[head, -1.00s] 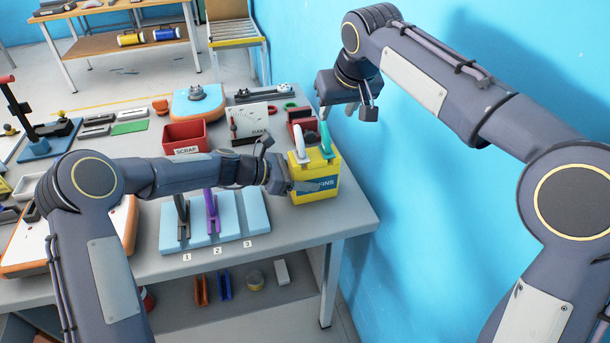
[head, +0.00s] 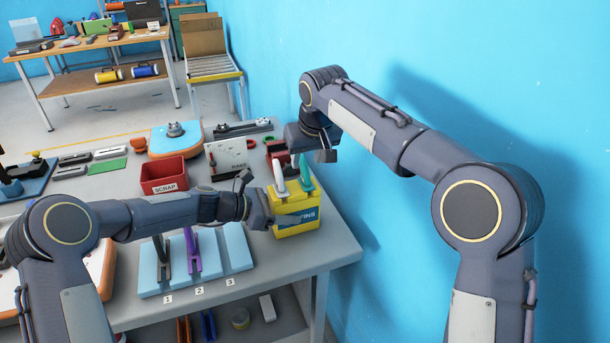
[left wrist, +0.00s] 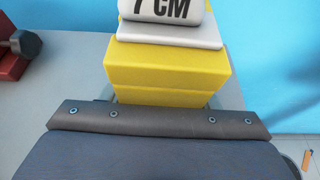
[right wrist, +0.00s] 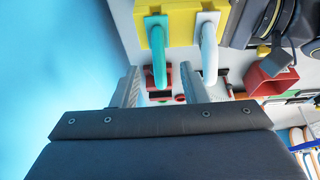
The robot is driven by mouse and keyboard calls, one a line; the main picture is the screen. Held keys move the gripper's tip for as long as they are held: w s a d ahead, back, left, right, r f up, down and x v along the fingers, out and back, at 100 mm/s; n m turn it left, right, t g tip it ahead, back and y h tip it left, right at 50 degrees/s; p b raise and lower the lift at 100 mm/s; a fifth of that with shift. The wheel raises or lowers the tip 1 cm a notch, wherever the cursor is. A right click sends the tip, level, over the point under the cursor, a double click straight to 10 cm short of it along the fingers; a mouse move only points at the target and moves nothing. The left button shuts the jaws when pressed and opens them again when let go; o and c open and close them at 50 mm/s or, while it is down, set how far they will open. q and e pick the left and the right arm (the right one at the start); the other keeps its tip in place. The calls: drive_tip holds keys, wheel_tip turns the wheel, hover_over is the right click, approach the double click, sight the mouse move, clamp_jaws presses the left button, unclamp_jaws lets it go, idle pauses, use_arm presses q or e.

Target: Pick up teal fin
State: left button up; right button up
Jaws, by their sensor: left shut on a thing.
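The teal fin (head: 306,172) stands upright in the yellow FINS box (head: 297,224), to the right of a white fin (head: 279,176). My left gripper (head: 290,217) is shut on the box, with one finger across its front label. The yellow box (left wrist: 168,70) fills the middle of the left wrist view, with a pale piece marked 7 CM (left wrist: 168,9) beyond it. My right gripper (head: 308,158) is open and empty just above the fins.
A red SCRAP bin (head: 164,176) and a pale gauge board (head: 228,158) stand behind my left forearm. A light blue rack (head: 236,247) holding dark and purple fins is in front. The blue wall (head: 430,70) is close on the right.

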sight(305, 164)
drive_tip(key=x, duration=0.4)
drive_tip(key=shift+w+f, duration=0.1)
drive_tip(key=shift+f, duration=0.05)
clamp_jaws()
wheel_tip(305, 164, up, 10)
drive_tip(key=shift+r, duration=0.1)
idle(0.5)
use_arm(q)
drive_tip(key=o, duration=1.1)
drive_tip(key=shift+a, duration=0.1)
